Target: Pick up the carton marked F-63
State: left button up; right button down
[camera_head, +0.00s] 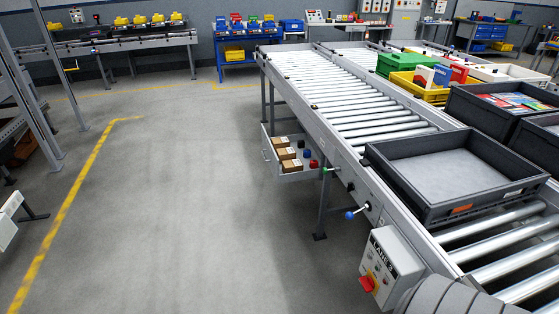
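No marking F-63 is readable on anything in view. Several small brown cartons (291,166) with pale labels lie in a row in a light grey open drawer (298,175) under the near left side of the roller conveyor. Their labels are too small to read. A white and blue box (423,76) and a red box (458,74) stand in a yellow bin (408,87) on the conveyor; I cannot read them either. Neither of my grippers shows in the view.
The roller conveyor (372,122) fills the right side, with an empty dark tray (455,174) on it. A control box (390,267) and blue-knobbed lever (356,213) stick out from its side. The grey floor (180,200) left of it is clear.

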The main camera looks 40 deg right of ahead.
aim_at(296, 165)
jog(key=z, duration=0.3)
jog(key=i, duration=1)
jog(key=z, duration=1.5)
jog(key=i, duration=0.8)
jog(key=z, duration=0.9)
